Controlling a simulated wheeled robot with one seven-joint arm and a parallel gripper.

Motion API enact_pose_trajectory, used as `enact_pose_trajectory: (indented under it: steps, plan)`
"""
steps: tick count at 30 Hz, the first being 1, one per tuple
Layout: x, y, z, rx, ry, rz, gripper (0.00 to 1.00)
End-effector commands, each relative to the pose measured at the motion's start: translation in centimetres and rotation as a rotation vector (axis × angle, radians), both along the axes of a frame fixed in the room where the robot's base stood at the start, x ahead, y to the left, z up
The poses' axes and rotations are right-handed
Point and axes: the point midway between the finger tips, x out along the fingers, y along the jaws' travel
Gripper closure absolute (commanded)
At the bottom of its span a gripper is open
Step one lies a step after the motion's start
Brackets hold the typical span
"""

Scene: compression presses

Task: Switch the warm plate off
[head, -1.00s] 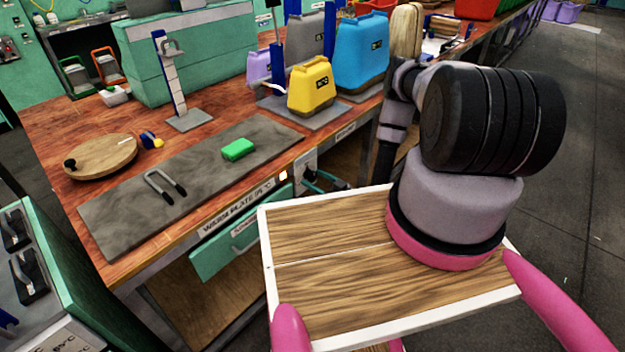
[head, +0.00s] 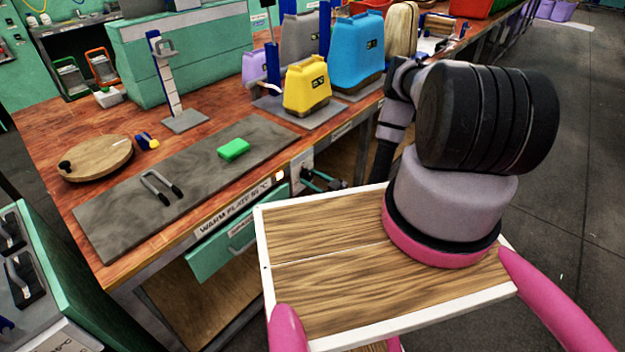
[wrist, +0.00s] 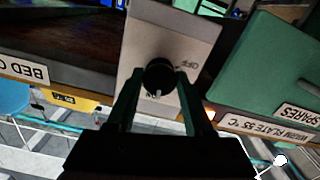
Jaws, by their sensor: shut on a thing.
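The warm plate (head: 110,222) is a long grey slab on the red-brown bench, with a "WARM PLATE" label (head: 235,207) on the bench edge. In the wrist view a black round knob (wrist: 158,84) sits on a pale switch panel (wrist: 160,35), with "OFF" printed to its right and a partly hidden mark below it. The knob's white line points down in the picture, toward that mark. My gripper (wrist: 160,74) is shut on the knob, one finger on each side. In the head view a small lit lamp (head: 280,176) shows beside the panel (head: 301,164).
On the warm plate lie a green block (head: 234,149) and a dark-handled U-shaped tool (head: 160,186). A teal drawer (head: 240,240) labelled "SPARES" (wrist: 297,112) stands out beside the panel. Yellow (head: 307,88) and blue (head: 358,52) jugs stand farther along the bench.

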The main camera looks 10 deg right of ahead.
Motion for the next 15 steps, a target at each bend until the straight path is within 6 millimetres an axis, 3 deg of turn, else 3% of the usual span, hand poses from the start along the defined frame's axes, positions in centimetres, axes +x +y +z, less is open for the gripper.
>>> enact_pose_trajectory:
  steps: [15]
  plan:
    - [-0.05, -0.20, -0.03, -0.394, -0.283, -0.002, 1.00]
